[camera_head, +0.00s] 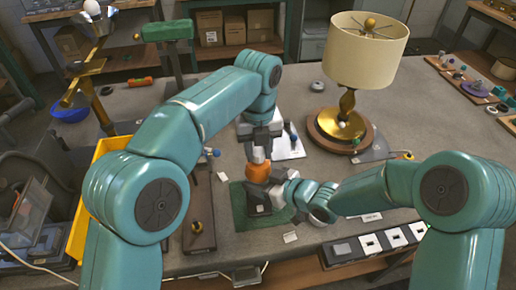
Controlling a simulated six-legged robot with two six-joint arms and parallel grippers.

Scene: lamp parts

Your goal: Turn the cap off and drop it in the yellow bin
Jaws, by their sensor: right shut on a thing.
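A small orange part (258,172) stands about upright above the green mat (240,212) in the middle of the table, with a pale cap-like piece (258,155) on its top. My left gripper (258,148) points down from above at the pale piece; whether its fingers grip it I cannot tell. My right gripper (272,182) comes in from the right, low down, and is shut on the orange part. The fingers hide some of its lower side. The yellow bin (108,147) is at the left, partly hidden behind my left arm.
A lamp with a cream shade (366,50) and brass base stands at the back right. A white sheet (290,146) lies behind the green mat. A dark narrow tray (199,235) lies left of the mat. White square tiles (370,244) line the front right edge. A green-headed stand (168,30) rises at the back left.

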